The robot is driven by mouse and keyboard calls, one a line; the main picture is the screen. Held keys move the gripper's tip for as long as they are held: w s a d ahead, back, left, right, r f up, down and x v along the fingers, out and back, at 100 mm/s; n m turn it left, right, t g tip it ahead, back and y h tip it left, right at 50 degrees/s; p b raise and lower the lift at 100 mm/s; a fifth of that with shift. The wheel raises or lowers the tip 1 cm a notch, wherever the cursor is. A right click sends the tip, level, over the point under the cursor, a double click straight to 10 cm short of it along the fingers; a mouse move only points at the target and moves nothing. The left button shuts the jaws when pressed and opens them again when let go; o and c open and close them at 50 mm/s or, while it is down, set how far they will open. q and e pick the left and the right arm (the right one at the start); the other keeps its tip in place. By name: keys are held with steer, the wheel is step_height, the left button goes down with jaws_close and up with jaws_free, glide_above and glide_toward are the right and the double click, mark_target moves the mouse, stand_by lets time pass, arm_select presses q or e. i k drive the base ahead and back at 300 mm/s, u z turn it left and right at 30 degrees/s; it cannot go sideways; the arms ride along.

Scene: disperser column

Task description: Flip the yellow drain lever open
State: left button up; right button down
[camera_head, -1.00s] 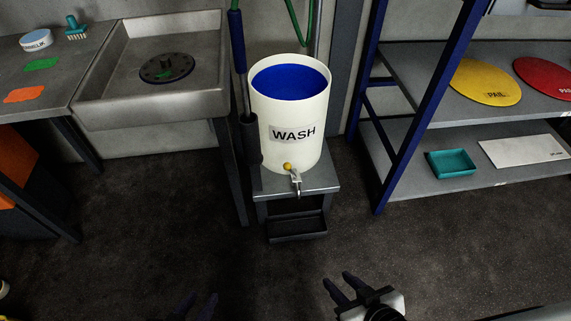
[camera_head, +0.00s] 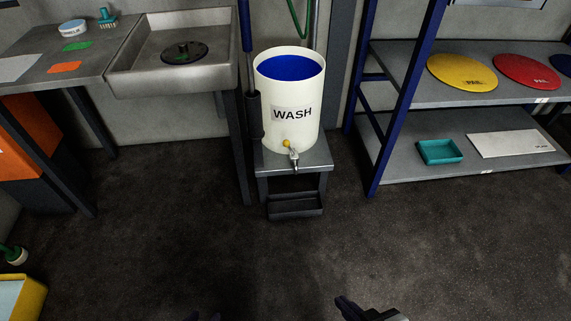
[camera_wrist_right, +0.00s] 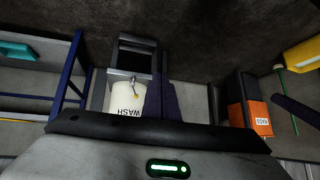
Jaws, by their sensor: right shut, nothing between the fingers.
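A white pail marked WASH (camera_head: 291,100), with blue inside, stands on a small grey stand (camera_head: 315,160). Low on its front is a metal tap (camera_head: 294,158) with a small yellow part (camera_head: 286,143), which I take to be the drain lever; its exact position is too small to tell. The pail is upside down in the right wrist view (camera_wrist_right: 124,100). My right gripper (camera_head: 345,304) is shut and empty, low in the head view and well short of the tap; its fingers (camera_wrist_right: 160,97) overlap the pail's edge in the wrist view. My left gripper (camera_head: 204,317) barely shows at the bottom edge.
A black tray (camera_head: 296,206) sits below the tap. A dark blue pole in a black holder (camera_head: 254,115) stands beside the pail. A blue-framed shelf (camera_head: 420,178) is at right, a sink (camera_head: 180,85) at left, and a yellow bin (camera_head: 30,298) at lower left. The floor ahead is clear.

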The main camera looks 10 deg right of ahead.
mark_target(287, 143)
steer(key=u, duration=0.5)
steer(key=i, duration=1.45)
steer(key=z, duration=0.55)
